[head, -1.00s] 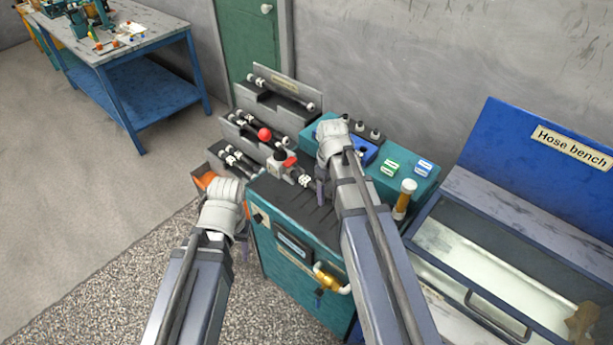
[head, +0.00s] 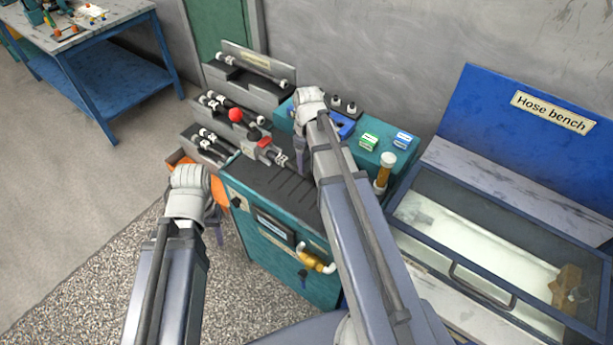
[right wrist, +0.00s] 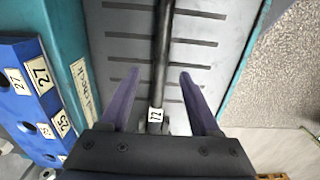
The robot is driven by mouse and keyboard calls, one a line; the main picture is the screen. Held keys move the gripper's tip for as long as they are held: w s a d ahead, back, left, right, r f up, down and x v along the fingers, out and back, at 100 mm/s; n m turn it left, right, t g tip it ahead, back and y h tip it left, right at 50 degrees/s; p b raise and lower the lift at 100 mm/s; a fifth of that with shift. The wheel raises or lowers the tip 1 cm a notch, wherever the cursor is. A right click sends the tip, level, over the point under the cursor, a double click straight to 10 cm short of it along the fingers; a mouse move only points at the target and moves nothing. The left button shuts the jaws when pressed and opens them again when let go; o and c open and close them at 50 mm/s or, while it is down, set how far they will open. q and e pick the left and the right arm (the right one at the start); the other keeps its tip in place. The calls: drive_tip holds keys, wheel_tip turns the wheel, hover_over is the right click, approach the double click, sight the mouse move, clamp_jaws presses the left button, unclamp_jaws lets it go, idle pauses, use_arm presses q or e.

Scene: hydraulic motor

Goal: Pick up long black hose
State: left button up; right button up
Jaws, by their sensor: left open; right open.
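Several black hoses with pale end fittings lie on a stepped grey rack in the head view: one on the top step (head: 255,66), others on the middle (head: 222,104) and lower steps (head: 213,143). I cannot tell which is the long one. My right gripper (head: 302,165) is open over the dark slotted top of the teal cabinet. In the right wrist view, a black rod-like length (right wrist: 161,55) with a "22" tag runs between the open fingers (right wrist: 155,95); my arm hides it in the head view. My left gripper (head: 218,228) is open, in front of the cabinet's left side.
The teal cabinet (head: 262,250) carries a red ball knob (head: 236,115), a red clamp piece and a blue numbered block (right wrist: 22,85) beside the right gripper. The glass-lidded hose bench (head: 440,250) stands right.

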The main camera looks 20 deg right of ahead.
sight(310, 175)
drive_tip(key=shift+s+d+f+b, duration=0.1)
drive_tip(key=shift+s+f+b, duration=0.05)
drive_tip(key=shift+f+b, duration=0.75)
drive_tip(key=shift+s+d+f+b, duration=0.1)
drive_tip(key=shift+s+f+b, duration=0.1)
drive_tip(key=shift+f+b, duration=0.65)
drive_tip(key=shift+s+d+f+b, duration=0.1)
drive_tip(key=shift+s+f+b, duration=0.05)
drive_tip(key=shift+f+b, duration=0.7)
clamp_jaws()
